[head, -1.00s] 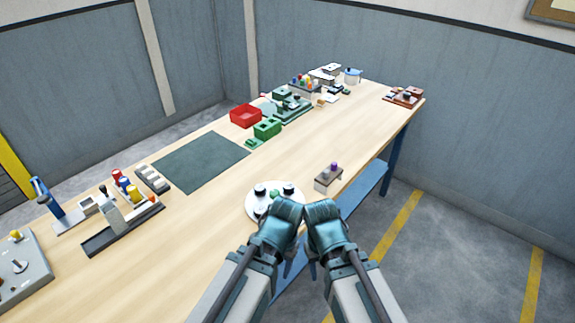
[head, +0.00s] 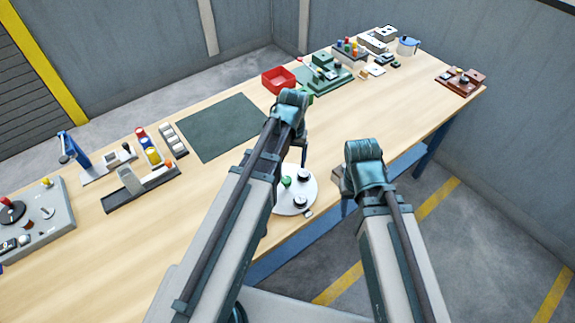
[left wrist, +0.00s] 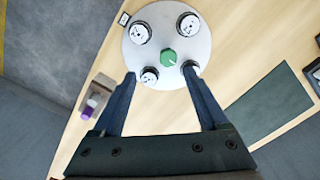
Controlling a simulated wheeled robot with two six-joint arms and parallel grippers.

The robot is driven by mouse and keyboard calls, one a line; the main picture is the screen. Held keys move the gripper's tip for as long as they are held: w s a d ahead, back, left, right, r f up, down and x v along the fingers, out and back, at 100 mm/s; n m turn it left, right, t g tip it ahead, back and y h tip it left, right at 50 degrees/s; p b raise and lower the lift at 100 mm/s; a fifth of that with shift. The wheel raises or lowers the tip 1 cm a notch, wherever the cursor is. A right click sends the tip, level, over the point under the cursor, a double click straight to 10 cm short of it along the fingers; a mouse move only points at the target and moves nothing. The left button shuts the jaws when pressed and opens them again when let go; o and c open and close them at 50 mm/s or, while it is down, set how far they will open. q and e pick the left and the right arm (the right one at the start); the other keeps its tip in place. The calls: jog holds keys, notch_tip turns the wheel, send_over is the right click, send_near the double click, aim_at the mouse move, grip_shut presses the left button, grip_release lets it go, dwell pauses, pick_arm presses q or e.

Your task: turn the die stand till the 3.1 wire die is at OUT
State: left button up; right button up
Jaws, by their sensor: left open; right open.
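The die stand is a round white plate (head: 306,198) with a green centre knob (head: 286,181) and black-and-white dies around it. In the left wrist view, the plate (left wrist: 166,20) carries several dies around the knob (left wrist: 169,57). The dies' numbers are too small to read, so I cannot tell which is the 3.1 die. My left gripper (head: 302,160) is open over the stand's far side. In the left wrist view its fingers (left wrist: 160,76) lie either side of one small die (left wrist: 149,77); contact is unclear. My right gripper (head: 344,205) is open, right of the stand, and empty.
A small block with a purple top (left wrist: 91,105) stands beside the plate, mostly hidden by my right gripper in the head view. A small dark-framed tag (left wrist: 124,18) sits at the plate's rim. A dark green mat (head: 215,128) and red bin (head: 279,80) lie farther back.

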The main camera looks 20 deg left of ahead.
aim_at(287, 179)
pick_arm(q)
jog(key=shift+w+a+r+n, duration=0.4)
jog(key=shift+w+a+r, duration=0.2)
jog(key=shift+w+a, duration=0.35)
pick_arm(e)
jog(key=shift+r, duration=0.6)
pick_arm(q)
jog(key=shift+f, duration=0.1)
pick_arm(e)
jog(key=shift+f, duration=0.1)
pick_arm(q)
notch_tip(287, 179, down, 14)
jog(key=b, duration=1.3)
jog(key=shift+r+b, duration=0.2)
jog(key=shift+b, duration=0.1)
pick_arm(e)
notch_tip(287, 179, down, 14)
jog(key=shift+r, duration=0.25)
pick_arm(q)
grip_shut()
